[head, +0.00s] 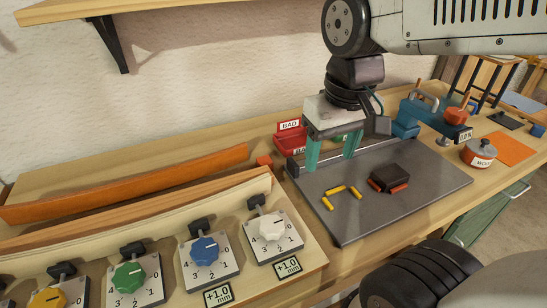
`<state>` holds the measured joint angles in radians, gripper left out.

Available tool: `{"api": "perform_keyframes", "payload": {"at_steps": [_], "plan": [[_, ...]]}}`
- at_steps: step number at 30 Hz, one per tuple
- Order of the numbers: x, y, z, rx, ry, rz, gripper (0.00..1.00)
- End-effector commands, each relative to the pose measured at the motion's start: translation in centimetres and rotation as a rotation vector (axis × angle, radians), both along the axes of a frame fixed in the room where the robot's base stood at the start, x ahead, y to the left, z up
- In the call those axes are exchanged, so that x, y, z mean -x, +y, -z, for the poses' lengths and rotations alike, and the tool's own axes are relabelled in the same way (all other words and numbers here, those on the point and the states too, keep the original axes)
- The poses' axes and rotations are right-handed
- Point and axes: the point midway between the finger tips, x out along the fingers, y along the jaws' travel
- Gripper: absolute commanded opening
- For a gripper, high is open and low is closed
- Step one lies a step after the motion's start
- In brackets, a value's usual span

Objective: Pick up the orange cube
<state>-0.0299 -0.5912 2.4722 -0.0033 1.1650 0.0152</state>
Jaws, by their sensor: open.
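A small orange block (264,160), which looks like the orange cube, sits on the wooden bench near the right end of the long orange lath. Its lower part is partly hidden by the lath rig in front. My gripper (331,166) points down with its two green fingers spread apart and nothing visible between them. It is over the back part of the dark plate, to the right of the orange block and apart from it.
The dark plate (345,218) bears small yellow pieces (341,190) and a black block with orange ends (390,178). The dial rig (310,254) fills the left front. A blue press (407,117) stands right.

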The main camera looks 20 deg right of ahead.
Motion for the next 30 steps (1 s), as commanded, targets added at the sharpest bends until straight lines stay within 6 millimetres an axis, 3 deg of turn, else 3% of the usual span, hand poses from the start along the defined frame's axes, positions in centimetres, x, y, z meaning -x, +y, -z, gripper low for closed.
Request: {"api": "perform_keyframes", "payload": {"at_steps": [1,8,15,21,30], "plan": [[-2.2,0.0,0.2,0.0,0.016,0.004,0.62],[-12.0,0.0,2.9,-0.001,0.052,0.018,0.62],[-21.0,1.0,8.6,-0.002,0.082,0.019,0.62],[-24.9,1.7,12.3,-0.001,0.094,0.016,0.62],[-25.7,2.0,15.4,-0.001,0.098,0.015,0.62]]}}
